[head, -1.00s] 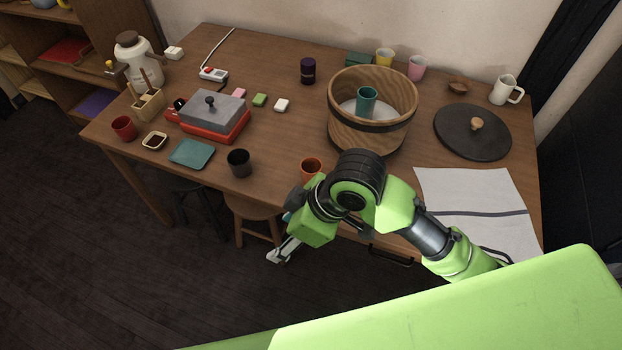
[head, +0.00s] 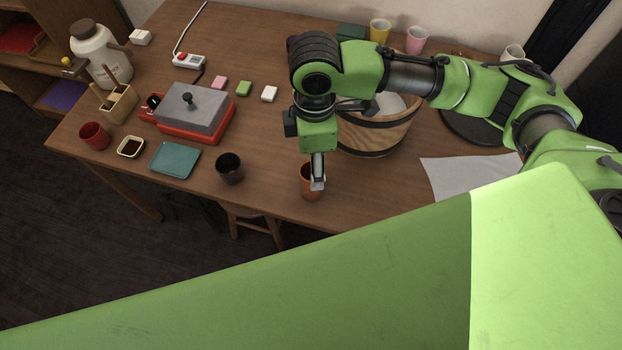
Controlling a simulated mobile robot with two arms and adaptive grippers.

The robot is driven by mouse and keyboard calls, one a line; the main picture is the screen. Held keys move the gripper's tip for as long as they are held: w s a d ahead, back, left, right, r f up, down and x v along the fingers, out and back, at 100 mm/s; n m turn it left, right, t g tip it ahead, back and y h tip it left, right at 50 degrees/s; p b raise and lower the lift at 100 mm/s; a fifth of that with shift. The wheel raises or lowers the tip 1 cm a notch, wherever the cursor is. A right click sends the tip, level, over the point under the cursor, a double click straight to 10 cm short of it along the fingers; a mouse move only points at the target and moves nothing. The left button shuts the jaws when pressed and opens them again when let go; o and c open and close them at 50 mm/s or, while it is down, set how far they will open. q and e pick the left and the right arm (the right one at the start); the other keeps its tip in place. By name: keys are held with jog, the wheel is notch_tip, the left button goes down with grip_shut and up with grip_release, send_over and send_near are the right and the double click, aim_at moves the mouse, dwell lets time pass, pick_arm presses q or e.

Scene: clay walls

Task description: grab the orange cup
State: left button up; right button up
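The orange cup (head: 307,188) stands upright on the wooden table near its front edge, right of a black cup. My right gripper (head: 318,186) points straight down at the cup, its finger over the cup's right part and overlapping its rim. The fingers line up with the view, so I cannot tell whether they are open or shut, or whether they touch the cup. Part of the cup is hidden behind the gripper. My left gripper is not in view.
A black cup (head: 229,169) stands left of the orange cup. A wooden tub (head: 375,139) is behind, partly hidden by my arm. A teal tray (head: 175,160), a red grill (head: 188,112) and a red cup (head: 94,136) are at the left. White paper (head: 462,177) lies at right.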

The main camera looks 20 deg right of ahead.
aim_at(305, 171)
jog(key=f, duration=0.3)
jog(key=shift+w+f, duration=0.1)
jog(key=shift+w, duration=0.1)
jog(key=shift+f, duration=0.9)
jog(key=f, duration=0.3)
jog(key=shift+s+a+f, duration=0.15)
jog(key=shift+a+f, duration=0.05)
jog(key=shift+f, duration=0.35)
jog(key=c, duration=1.3)
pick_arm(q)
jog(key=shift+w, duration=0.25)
